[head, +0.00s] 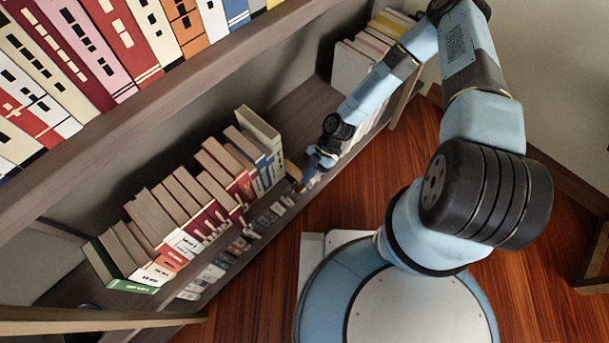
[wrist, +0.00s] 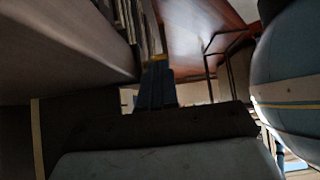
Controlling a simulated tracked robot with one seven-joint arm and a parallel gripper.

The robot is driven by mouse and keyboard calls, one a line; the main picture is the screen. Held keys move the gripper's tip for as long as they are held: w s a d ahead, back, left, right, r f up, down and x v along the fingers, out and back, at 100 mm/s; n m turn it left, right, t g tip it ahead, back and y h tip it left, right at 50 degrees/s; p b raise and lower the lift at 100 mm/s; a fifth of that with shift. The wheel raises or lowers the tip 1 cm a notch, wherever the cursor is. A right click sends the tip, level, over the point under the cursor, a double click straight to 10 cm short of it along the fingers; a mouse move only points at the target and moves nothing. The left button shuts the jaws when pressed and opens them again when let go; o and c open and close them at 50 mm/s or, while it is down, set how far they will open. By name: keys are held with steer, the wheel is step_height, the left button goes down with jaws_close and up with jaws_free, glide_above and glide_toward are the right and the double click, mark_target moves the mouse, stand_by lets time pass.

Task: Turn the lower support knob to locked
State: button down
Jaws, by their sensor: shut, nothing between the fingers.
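My gripper (head: 308,178) reaches down to the front of the lower shelf, just right of the row of leaning books. It is shut and holds nothing. In the wrist view its dark fingers (wrist: 157,85) are together and point away from the camera. A small yellow-orange piece (head: 300,187) shows right at the fingertips, and a yellow patch (wrist: 158,58) shows there in the wrist view too. I cannot tell whether this is the lower support knob or whether the fingers touch it. No knob markings or knob position can be made out.
Leaning books (head: 190,205) fill the left and middle of the lower shelf (head: 300,110). Bare shelf lies behind my gripper, with more books (head: 352,68) at the far end. The upper shelf (head: 190,85) overhangs at left. Wooden floor (head: 355,190) is clear in front.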

steer(key=shift+w+d+f, duration=0.1)
steer(key=shift+d, duration=0.2)
steer(key=shift+w+d+f, duration=0.2)
steer(key=shift+w+f, duration=0.05)
steer(key=shift+f, duration=0.25)
stand_by(0.6)
steer(key=shift+r, duration=0.1)
stand_by(1.3)
steer(key=shift+r, duration=0.8)
